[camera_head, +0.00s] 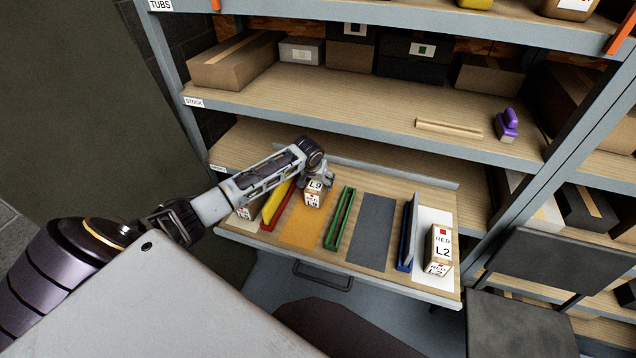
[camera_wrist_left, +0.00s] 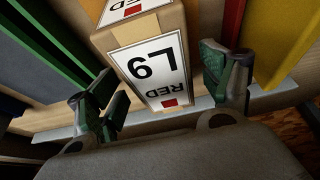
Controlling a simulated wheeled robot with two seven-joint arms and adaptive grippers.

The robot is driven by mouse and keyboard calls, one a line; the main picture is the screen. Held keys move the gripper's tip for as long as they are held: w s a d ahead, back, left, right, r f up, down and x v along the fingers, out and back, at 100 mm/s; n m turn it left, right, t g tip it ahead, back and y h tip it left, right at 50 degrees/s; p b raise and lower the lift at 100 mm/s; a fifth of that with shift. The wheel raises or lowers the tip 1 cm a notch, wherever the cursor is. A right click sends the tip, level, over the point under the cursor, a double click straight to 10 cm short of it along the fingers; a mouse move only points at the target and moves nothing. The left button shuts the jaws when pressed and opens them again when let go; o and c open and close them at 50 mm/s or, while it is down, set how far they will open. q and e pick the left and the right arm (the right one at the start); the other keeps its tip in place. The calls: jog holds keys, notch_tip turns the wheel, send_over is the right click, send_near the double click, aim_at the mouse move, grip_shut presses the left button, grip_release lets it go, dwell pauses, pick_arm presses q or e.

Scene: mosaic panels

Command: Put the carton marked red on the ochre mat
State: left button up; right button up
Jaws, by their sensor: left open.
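A carton marked RED and L9 (camera_head: 314,193) stands upright at the far end of the ochre mat (camera_head: 301,230) on the pulled-out shelf. My left gripper (camera_head: 317,174) is at this carton's far, upper side. In the left wrist view the carton (camera_wrist_left: 150,68) stands between the two spread fingers of the gripper (camera_wrist_left: 165,95), with gaps at both sides. A second carton marked RED and L2 (camera_head: 441,246) stands on a white mat (camera_head: 424,279) at the right end. My right gripper is not in view.
Upright red (camera_head: 272,211), yellow (camera_head: 275,199), green (camera_head: 340,218) and blue (camera_head: 408,232) dividers separate the mats. A grey mat (camera_head: 373,230) is bare. Another carton (camera_head: 248,209) stands at the left end. Shelves above hold boxes and a purple object (camera_head: 507,126).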

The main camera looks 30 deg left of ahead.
pick_arm(q)
jog(key=shift+v, duration=5.05)
jog(key=shift+s, duration=0.1)
